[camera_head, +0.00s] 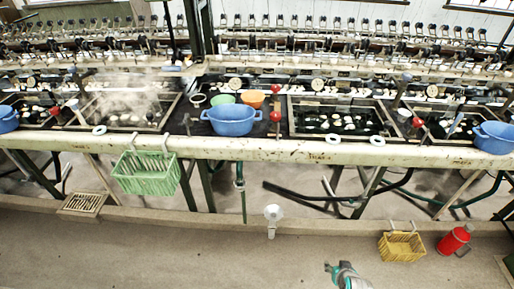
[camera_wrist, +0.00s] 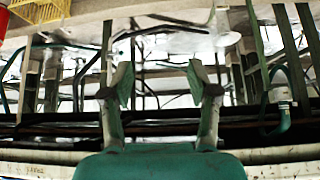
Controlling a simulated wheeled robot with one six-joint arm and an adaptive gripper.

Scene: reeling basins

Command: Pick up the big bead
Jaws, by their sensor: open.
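I cannot single out a big bead with certainty. Small red balls show at the bench: one (camera_head: 276,88) above another (camera_head: 275,116) beside the middle blue pot, and one (camera_head: 417,122) further right. Whether any is a loose bead or a knob is too small to tell. My gripper (camera_head: 343,272) is low at the bottom of the head view, over the floor in front of the bench and well apart from the balls. In the wrist view my gripper (camera_wrist: 165,85) has its two fingers spread, with nothing between them.
The long bench (camera_head: 320,151) carries basins, blue pots (camera_head: 231,121) and white rings (camera_head: 377,141). A green basket (camera_head: 146,176) hangs on its front. A yellow basket (camera_head: 401,246) and red flask (camera_head: 454,240) stand on the floor at right. Pipes and legs fill the space underneath.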

